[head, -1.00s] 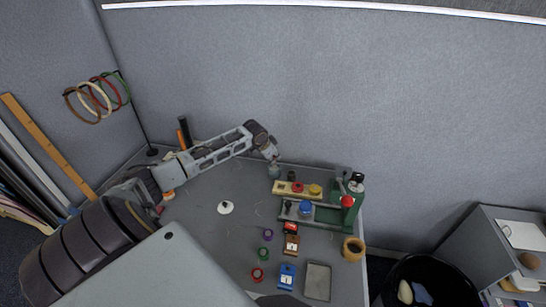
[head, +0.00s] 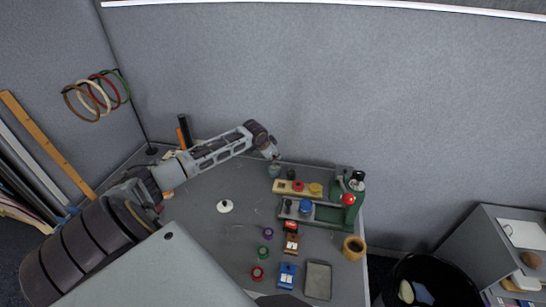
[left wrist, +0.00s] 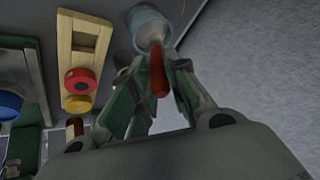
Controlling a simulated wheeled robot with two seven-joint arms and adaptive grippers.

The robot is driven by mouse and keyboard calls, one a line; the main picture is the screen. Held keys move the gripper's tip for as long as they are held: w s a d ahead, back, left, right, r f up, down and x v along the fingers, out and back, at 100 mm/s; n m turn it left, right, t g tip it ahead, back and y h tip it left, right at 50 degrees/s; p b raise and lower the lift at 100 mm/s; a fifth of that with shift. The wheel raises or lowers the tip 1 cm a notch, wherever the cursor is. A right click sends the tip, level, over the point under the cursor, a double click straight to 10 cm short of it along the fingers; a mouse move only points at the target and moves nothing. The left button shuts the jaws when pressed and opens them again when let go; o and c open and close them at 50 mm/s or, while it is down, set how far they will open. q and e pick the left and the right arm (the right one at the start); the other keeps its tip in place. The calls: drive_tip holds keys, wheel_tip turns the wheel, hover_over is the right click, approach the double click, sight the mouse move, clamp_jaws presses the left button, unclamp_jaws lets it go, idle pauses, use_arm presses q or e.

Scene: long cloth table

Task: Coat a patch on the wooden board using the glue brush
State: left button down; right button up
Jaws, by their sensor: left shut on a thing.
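My left gripper (head: 273,156) is at the far edge of the table. In the left wrist view it (left wrist: 158,88) is shut on the red handle of the glue brush (left wrist: 157,72). The brush's pale end reaches into the mouth of a grey-blue glue pot (left wrist: 148,25), which also shows in the head view (head: 274,171). Its bristles are hidden in the pot. The pale wooden board (left wrist: 83,38) lies beside the pot; in the head view it (head: 281,186) bears a red and a yellow round piece. My right gripper is not in view.
Small coloured pieces, a grey tray (head: 318,281) and a tan ring (head: 354,248) lie nearer. The table's left middle is mostly clear.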

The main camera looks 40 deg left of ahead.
use_arm(q)
drive_tip(key=shift+f, duration=0.6)
idle(1.6)
drive_tip(key=shift+r, duration=0.1)
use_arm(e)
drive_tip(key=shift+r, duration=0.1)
